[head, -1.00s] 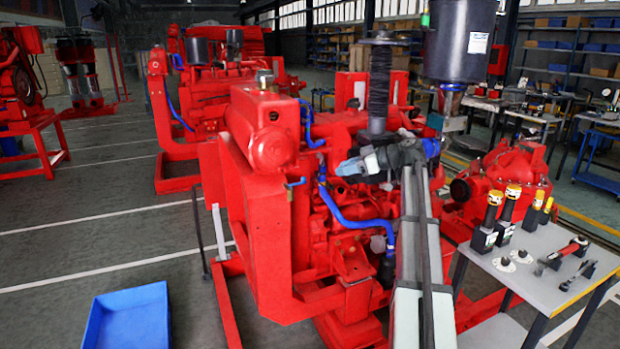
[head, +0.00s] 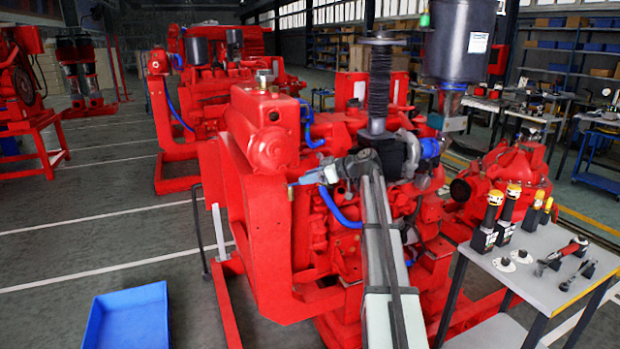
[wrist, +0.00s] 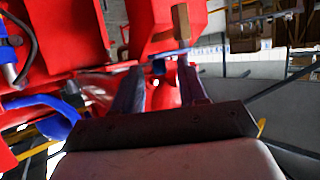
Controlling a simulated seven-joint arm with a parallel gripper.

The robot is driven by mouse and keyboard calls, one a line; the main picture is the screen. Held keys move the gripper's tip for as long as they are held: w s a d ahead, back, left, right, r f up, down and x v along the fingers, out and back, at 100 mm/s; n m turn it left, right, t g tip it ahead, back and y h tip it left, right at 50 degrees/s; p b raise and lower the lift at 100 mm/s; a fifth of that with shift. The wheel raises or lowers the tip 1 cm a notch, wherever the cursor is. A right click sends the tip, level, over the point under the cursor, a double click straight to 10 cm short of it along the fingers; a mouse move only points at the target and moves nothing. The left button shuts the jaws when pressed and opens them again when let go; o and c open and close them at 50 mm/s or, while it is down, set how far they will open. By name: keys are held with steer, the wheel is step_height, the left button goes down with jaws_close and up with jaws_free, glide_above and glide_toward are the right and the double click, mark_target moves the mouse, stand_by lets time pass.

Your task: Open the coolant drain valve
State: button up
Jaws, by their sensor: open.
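The coolant drain valve appears to be the small fitting with a blue lever (head: 293,184) on the side of the red radiator frame. In the head view my gripper (head: 306,180) points left at it, with the fingertips very close to the lever. I cannot tell whether they touch it. In the wrist view my gripper (wrist: 158,72) has its two dark fingers apart. A small bluish bit (wrist: 158,66) shows between the fingertips, perhaps the lever. The valve body is not clear there.
The red engine (head: 335,235) with a blue hose (head: 338,212) lies just below and behind my gripper. A blue tray (head: 97,335) sits on the floor at the lower left. A grey table (head: 548,290) with tools stands at the right. Open floor lies to the left.

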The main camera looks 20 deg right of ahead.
steer(key=shift+c, duration=0.3)
jaws_close()
steer(key=shift+a, duration=0.1)
steer(key=m+h, duration=1.7)
steer(key=h, duration=0.1)
glide_toward(292, 188)
steer(key=d, duration=0.4)
steer(key=shift+w+a+f+m+h, duration=0.15)
steer(key=shift+w+f+m+h, duration=0.3)
steer(key=shift+w+m+h, duration=0.05)
steer(key=shift+s+f, duration=0.1)
